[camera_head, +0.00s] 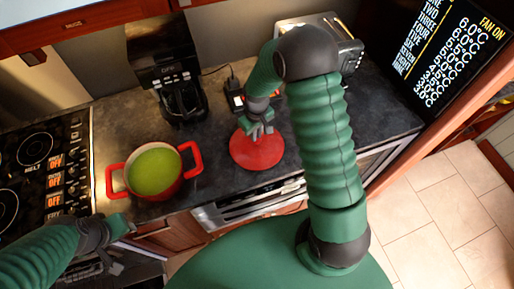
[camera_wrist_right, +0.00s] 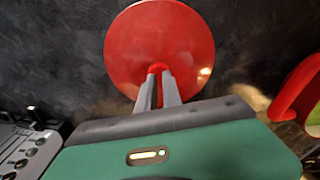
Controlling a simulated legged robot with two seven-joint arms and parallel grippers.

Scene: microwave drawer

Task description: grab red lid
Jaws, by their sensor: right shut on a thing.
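The round red lid (camera_head: 257,150) is on the dark counter in the head view, right of the red pot. In the right wrist view the lid (camera_wrist_right: 160,40) fills the upper middle. My right gripper (camera_head: 258,131) is over the lid, and its fingers (camera_wrist_right: 159,84) are shut on the knob at the lid's centre. I cannot tell whether the lid touches the counter. My left gripper (camera_head: 122,226) is at the lower left in the head view, in front of the counter near the pot; its fingers are too small to read.
The red pot (camera_head: 188,172) with green contents stands near the counter's front edge. A black coffee maker (camera_head: 178,90) stands behind it. The stove (camera_head: 45,170) is at the left. A toaster (camera_head: 346,50) is behind my right arm. Dark counter right of the lid is clear.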

